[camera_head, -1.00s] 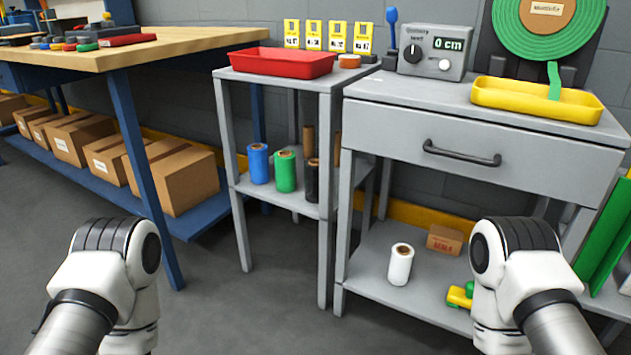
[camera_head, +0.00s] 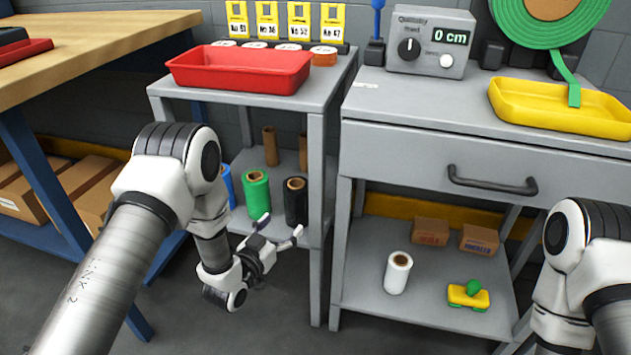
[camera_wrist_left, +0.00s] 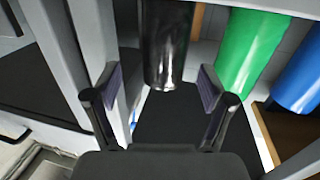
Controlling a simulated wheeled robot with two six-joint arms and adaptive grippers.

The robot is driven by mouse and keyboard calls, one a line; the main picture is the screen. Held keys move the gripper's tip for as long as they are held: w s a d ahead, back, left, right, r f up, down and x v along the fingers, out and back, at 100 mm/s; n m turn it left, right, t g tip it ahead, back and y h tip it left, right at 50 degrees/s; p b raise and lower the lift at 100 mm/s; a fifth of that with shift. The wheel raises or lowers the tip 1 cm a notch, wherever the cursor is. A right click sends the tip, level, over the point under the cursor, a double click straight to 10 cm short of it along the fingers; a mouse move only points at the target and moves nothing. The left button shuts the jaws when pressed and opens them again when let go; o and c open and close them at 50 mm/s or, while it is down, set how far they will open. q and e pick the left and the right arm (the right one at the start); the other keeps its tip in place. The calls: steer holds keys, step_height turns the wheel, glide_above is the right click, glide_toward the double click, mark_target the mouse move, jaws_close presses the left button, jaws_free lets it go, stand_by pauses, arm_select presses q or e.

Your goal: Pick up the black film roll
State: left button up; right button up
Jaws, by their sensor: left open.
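The black film roll (camera_head: 296,205) stands upright on the lower shelf of the small grey stand, at the right of the row. It also shows in the left wrist view (camera_wrist_left: 166,45), ahead of the fingers. My left gripper (camera_head: 281,225) is open and empty, just in front of the black roll at the shelf's front edge. In the left wrist view its fingers (camera_wrist_left: 158,85) are spread apart, with the roll's lower end centred beyond the gap. My right arm shows at the right edge, but its gripper is out of the picture.
A green roll (camera_head: 257,194) and a blue roll (camera_head: 226,186) stand left of the black one. The stand's front right leg (camera_head: 316,270) is close to my gripper. A red tray (camera_head: 240,80) sits above. A white roll (camera_head: 397,273) stands on the right cabinet's low shelf.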

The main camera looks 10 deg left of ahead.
mark_target(297, 189)
arm_select(q)
steer(key=w+r, duration=0.1)
steer(key=r, duration=0.1)
steer(key=w+r+p, duration=0.1)
steer(key=shift+a+r, duration=0.1)
steer(key=shift+r, duration=0.65)
steer(key=b+x, duration=0.3)
steer(key=x, duration=0.4)
steer(key=shift+w, duration=0.4)
steer(key=shift+r, duration=0.1)
steer(key=shift+c, duration=0.4)
arm_select(e)
steer(key=shift+a+f, duration=0.2)
steer(key=shift+f, duration=0.4)
arm_select(q)
steer(key=c, duration=1.1)
steer(key=shift+c, duration=0.6)
steer(key=shift+r, duration=0.1)
